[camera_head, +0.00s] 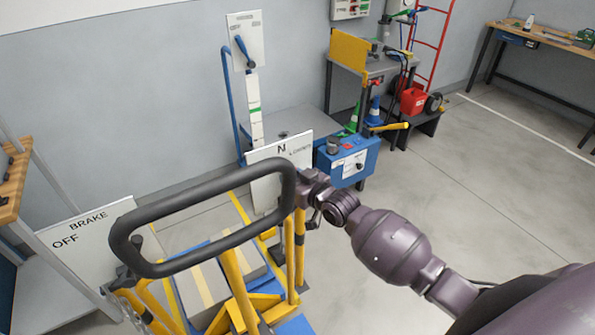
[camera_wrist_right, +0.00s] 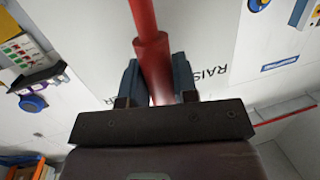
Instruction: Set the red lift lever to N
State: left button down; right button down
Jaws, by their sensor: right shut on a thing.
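The red lift lever (camera_wrist_right: 150,52) runs down from the top of the right wrist view, with a thicker red collar on it. My right gripper (camera_wrist_right: 158,80) is shut on the lever, one finger on each side. Behind it is a pale plate (camera_wrist_right: 95,50) with partly hidden letters "RAIS". In the head view a white sign (camera_head: 268,150) shows "N" and other small lettering. The lever is not clearly visible there. My left gripper is not in view.
The black loop handle (camera_head: 200,188) stands in front on yellow posts (camera_head: 235,290). A white "BRAKE OFF" sign (camera_head: 85,232) is at the left. A blue box (camera_head: 347,162) stands behind my right gripper. Open floor (camera_head: 440,200) lies to the right.

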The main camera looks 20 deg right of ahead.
jog(key=shift+a, duration=0.2)
dwell(0.3)
jog(key=c, duration=0.9)
grip_release()
jog(key=shift+s, duration=0.1)
jog(key=v, duration=1)
jog(key=shift+s+r, duration=0.15)
jog(key=shift+s, duration=0.2)
jog(key=shift+n, duration=0.3)
